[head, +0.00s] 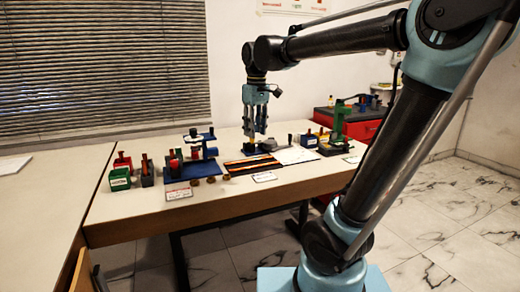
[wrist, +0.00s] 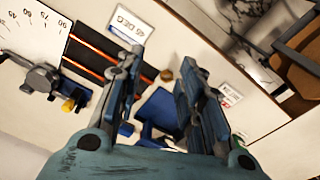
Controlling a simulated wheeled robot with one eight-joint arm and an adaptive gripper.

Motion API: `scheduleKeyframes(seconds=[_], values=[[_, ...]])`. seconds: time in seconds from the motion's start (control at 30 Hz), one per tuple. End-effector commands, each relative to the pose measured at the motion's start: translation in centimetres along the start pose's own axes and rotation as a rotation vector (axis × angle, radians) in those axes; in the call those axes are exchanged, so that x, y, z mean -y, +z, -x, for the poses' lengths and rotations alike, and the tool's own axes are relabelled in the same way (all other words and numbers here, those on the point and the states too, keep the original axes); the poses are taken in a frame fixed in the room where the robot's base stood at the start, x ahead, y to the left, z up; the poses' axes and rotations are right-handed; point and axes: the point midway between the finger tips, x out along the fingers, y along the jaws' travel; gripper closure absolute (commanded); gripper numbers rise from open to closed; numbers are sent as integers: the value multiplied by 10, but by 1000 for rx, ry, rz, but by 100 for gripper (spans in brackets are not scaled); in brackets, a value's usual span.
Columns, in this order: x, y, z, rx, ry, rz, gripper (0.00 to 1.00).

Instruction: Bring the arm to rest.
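My gripper (head: 255,136) hangs from my raised arm, fingers pointing down, above the table (head: 130,216) near the striped black-and-orange mat (head: 252,165). In the wrist view my gripper (wrist: 162,60) has its two fingers apart, with nothing held between them. The mat (wrist: 92,55) lies to the left of the fingers in that view, and a small brown piece (wrist: 166,75) shows on the table through the gap. I cannot tell the exact height of the fingertips above the table. My arm is bent, reaching out over the table.
A blue-based rig (head: 192,170) stands left of my gripper, with red and green boxes (head: 120,178) farther left. A white dial sheet (head: 296,155) lies right of the mat. A green stand (head: 338,125) is farther right. A red cabinet (head: 362,130) stands behind.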

Motion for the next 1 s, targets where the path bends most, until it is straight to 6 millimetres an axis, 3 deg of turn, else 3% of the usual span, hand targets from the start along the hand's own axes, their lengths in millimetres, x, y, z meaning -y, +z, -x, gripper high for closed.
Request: scheduleKeyframes(seconds=[0.03, 0.3, 0.6, 0.8, 1.0], values=[[-8, 20, -9, -5, 4, -45, 65], [-34, 113, -64, -40, 27, -273, 65], [-37, 206, -138, -79, 57, -523, 65], [-30, 254, -188, -102, 76, -669, 65], [-24, 278, -217, -115, 87, -747, 65]])
